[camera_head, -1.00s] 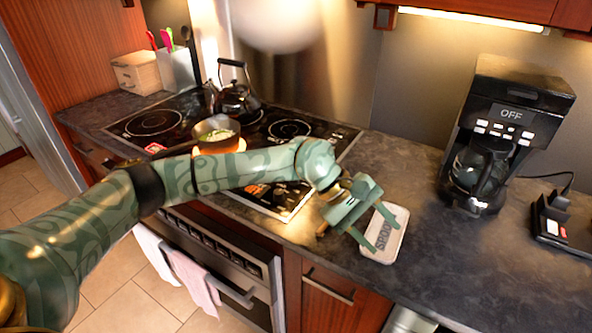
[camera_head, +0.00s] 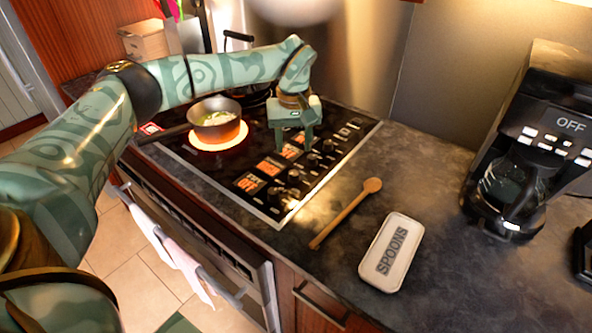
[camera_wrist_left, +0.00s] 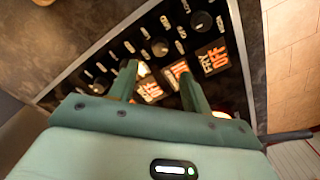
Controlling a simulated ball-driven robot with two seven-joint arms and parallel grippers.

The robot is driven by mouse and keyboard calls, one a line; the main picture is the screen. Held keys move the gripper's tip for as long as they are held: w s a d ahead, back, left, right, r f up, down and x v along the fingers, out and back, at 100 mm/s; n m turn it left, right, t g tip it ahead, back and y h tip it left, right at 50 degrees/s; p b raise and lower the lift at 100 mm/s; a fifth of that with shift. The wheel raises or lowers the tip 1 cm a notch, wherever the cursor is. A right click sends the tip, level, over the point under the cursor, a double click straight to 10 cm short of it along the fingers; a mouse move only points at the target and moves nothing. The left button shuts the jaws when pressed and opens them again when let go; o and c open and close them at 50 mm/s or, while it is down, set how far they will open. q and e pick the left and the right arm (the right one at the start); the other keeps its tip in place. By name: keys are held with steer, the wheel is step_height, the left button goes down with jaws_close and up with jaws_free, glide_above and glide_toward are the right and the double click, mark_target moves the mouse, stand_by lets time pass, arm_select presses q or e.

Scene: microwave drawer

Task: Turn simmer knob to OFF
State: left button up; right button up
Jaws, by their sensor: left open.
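The cooktop's control strip has a row of dark round knobs (camera_head: 293,175) beside orange-lit labels (camera_head: 249,183). I cannot tell which knob is simmer. In the left wrist view, one label (camera_wrist_left: 213,58) reads FRY OFF, and dark knobs (camera_wrist_left: 160,47) show beyond the fingers. My left gripper (camera_head: 293,146) is open and empty, pointing down above the far part of the strip. Its two fingers also show in the left wrist view (camera_wrist_left: 157,72), over the labels. Contact with a knob cannot be made out. My right gripper is out of view.
A pot (camera_head: 217,120) with food sits on a glowing burner left of the gripper. A wooden spoon (camera_head: 345,213) lies on the counter beside the SPOONS rest (camera_head: 391,252). A coffee maker (camera_head: 530,140) stands at right. Towels (camera_head: 165,245) hang on the oven handle.

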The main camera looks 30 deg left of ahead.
mark_target(294, 172)
arm_select(q)
step_height(294, 172, down, 7)
steer(key=shift+f+b, duration=0.2)
steer(key=shift+b, duration=0.55)
steer(key=shift+f, duration=0.6)
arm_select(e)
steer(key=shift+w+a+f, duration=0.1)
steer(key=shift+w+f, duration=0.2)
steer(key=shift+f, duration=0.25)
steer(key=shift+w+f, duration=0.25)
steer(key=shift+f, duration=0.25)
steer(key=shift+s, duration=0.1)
arm_select(q)
steer(key=c, duration=1)
